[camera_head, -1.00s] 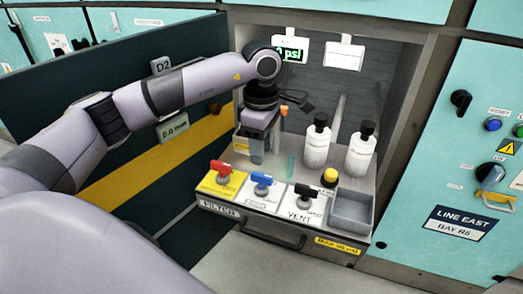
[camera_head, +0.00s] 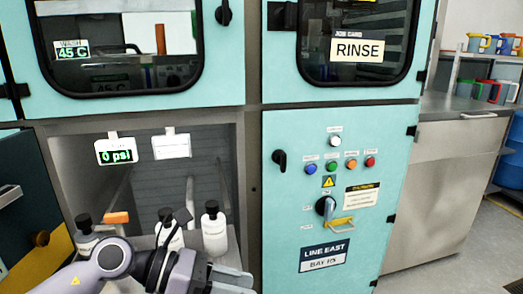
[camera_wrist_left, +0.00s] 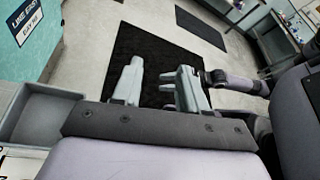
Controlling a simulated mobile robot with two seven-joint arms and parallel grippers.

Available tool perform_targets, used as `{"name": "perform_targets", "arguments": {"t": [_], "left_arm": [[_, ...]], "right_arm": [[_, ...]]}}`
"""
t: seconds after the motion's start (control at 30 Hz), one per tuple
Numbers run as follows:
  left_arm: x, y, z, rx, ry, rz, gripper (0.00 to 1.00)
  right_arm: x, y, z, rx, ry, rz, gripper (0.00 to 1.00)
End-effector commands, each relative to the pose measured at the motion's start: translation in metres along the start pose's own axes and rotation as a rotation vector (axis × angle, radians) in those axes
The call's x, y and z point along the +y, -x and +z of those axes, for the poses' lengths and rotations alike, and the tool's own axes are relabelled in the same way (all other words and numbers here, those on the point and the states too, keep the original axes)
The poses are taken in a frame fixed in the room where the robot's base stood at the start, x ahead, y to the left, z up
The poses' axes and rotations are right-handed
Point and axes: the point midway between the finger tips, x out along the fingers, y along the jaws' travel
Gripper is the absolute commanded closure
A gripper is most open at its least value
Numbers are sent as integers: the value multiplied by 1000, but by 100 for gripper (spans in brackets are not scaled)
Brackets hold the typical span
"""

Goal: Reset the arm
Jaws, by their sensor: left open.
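My left arm comes in at the bottom left of the head view. Its gripper (camera_head: 228,279) lies at the bottom edge and points right, in front of the white bottles. In the left wrist view the left gripper's two fingers (camera_wrist_left: 158,88) stand apart with nothing between them, over the floor. My right gripper cannot be made out in either view.
White bottles with black caps (camera_head: 214,232) stand in the bay behind my left arm. A grey bin (camera_wrist_left: 42,115) is close to the left gripper. The teal LINE EAST panel (camera_head: 285,215) is to the right. Dark mats (camera_wrist_left: 150,60) lie on open floor.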

Motion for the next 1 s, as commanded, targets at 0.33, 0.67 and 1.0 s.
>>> {"name": "perform_targets", "arguments": {"t": [0.33,0.67,1.0], "left_arm": [[-19,23,79,-815,619,-95,57],[41,100,24,-1445,1397,6,57],[40,132,-154,-1886,2266,364,57]], "right_arm": [[0,0,0,1,-2,0,57],[0,0,-1,1,-2,0,57],[0,0,-1,2,-2,0,57]]}}
